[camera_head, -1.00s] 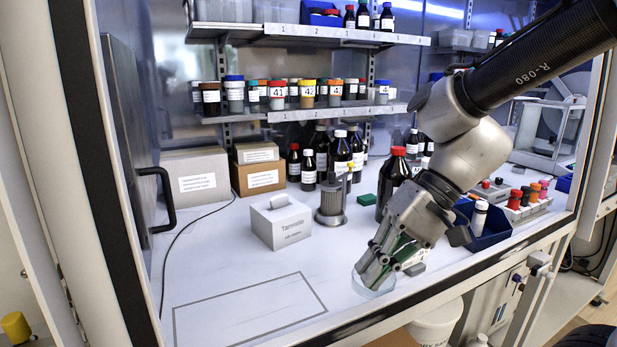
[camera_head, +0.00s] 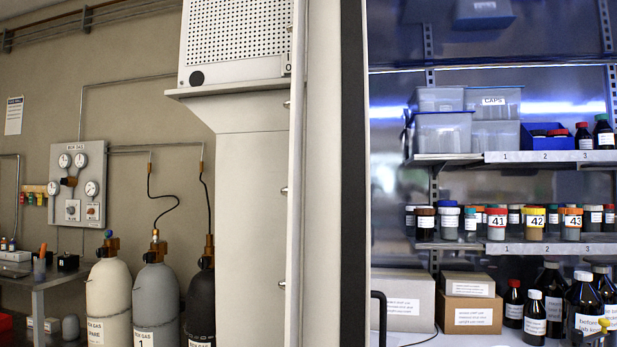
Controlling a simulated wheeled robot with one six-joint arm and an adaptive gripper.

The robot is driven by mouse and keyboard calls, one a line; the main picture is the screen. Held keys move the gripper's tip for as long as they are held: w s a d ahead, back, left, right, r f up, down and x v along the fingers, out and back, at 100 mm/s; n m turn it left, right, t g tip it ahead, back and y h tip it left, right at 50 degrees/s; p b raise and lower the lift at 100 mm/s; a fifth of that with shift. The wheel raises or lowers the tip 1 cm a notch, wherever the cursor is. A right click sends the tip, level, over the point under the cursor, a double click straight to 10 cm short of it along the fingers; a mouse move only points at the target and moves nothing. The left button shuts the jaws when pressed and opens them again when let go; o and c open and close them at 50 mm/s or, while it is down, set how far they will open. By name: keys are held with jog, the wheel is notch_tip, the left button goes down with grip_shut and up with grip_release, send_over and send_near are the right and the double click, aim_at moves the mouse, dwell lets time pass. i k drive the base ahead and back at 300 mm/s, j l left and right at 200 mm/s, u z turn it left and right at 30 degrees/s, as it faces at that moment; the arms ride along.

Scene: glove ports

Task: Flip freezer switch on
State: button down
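A white unit with a perforated front panel (camera_head: 235,42) stands at the upper middle of the head view, cut off by the top edge. The marks "I" and "O" (camera_head: 290,42) show on its narrow right side. A switch there is too small and too edge-on to make out, and its position cannot be told. No label in view names a freezer. My gripper and arm are not in the current view.
A dark glovebox frame post (camera_head: 354,180) divides the view. Right of it are shelves with jars (camera_head: 496,224) and bottles. On the left stand gas cylinders (camera_head: 156,300), a gauge panel (camera_head: 78,185) and a side table (camera_head: 50,283).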

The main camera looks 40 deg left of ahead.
aim_at(287, 56)
jog(key=u, duration=1.6)
